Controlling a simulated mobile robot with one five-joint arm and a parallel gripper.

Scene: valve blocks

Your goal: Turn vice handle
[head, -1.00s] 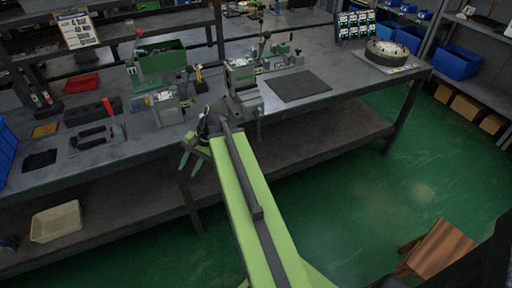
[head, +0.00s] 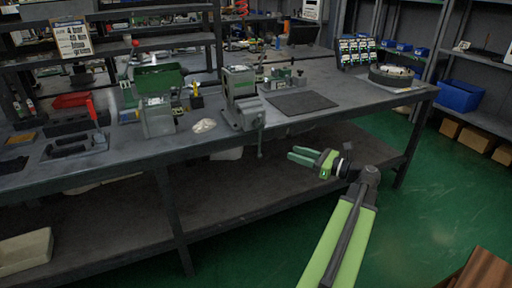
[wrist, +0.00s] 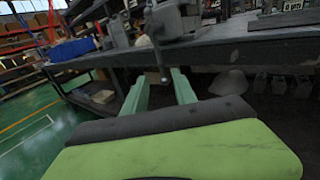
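The grey vice (head: 243,112) is mounted at the front edge of the workbench in the head view. Its thin handle (head: 260,143) hangs down from the screw in front of the bench edge. My gripper (head: 290,154) is open and empty, to the right of the handle and below the bench top, with its green fingers pointing left. In the wrist view the vice (wrist: 172,20) is at the top. The handle (wrist: 161,62) hangs in the picture between the two spread fingers of my gripper (wrist: 158,78), beyond their tips. I see no contact.
The workbench (head: 330,100) has a lower shelf (head: 230,190) behind and below my gripper. A dark mat (head: 300,103) lies right of the vice, and a pale lump (head: 203,126) lies left of it. Green floor (head: 425,200) is open to the right.

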